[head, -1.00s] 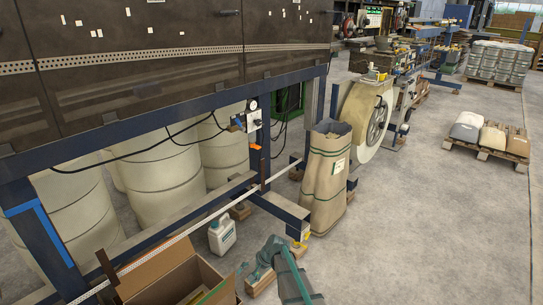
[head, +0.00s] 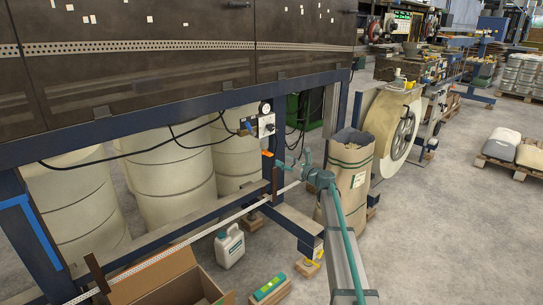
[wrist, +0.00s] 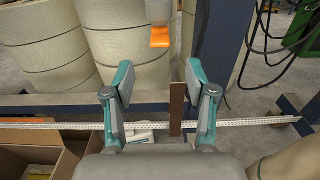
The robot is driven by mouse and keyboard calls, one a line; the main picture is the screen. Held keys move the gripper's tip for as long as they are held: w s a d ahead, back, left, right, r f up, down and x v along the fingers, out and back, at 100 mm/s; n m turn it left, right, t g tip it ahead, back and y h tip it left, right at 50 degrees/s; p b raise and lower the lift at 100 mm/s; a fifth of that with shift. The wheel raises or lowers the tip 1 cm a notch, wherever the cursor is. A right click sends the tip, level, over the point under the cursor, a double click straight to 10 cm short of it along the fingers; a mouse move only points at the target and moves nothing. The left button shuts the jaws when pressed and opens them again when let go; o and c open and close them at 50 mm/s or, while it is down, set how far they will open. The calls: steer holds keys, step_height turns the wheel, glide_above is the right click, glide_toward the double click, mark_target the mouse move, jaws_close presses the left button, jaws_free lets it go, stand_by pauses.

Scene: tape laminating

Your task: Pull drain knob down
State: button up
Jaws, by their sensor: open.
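An orange knob (head: 267,153), which looks like the drain knob, hangs at the blue post below a small panel with a gauge (head: 264,109). In the wrist view the orange knob (wrist: 160,38) sits under a pale grey cylinder at the top, near the middle between the fingers' lines. My gripper (head: 295,160) is at the end of my raised arm, to the right of the knob in the head view. In the wrist view my gripper (wrist: 158,80) is open and empty, its two teal fingers apart. The knob lies beyond the fingertips, not between them.
A perforated strip (wrist: 245,124) crosses below the fingers, with a brown upright slat (wrist: 177,108). Black cables (head: 298,130) hang right of the post. A paper sack (head: 352,170) stands behind my arm. Large drums (head: 172,190), a white jug (head: 229,246) and an open box (head: 165,283) are around.

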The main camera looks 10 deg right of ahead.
mark_target(272, 155)
steer(key=b+x, duration=0.1)
steer(key=x, duration=0.9)
jaws_close()
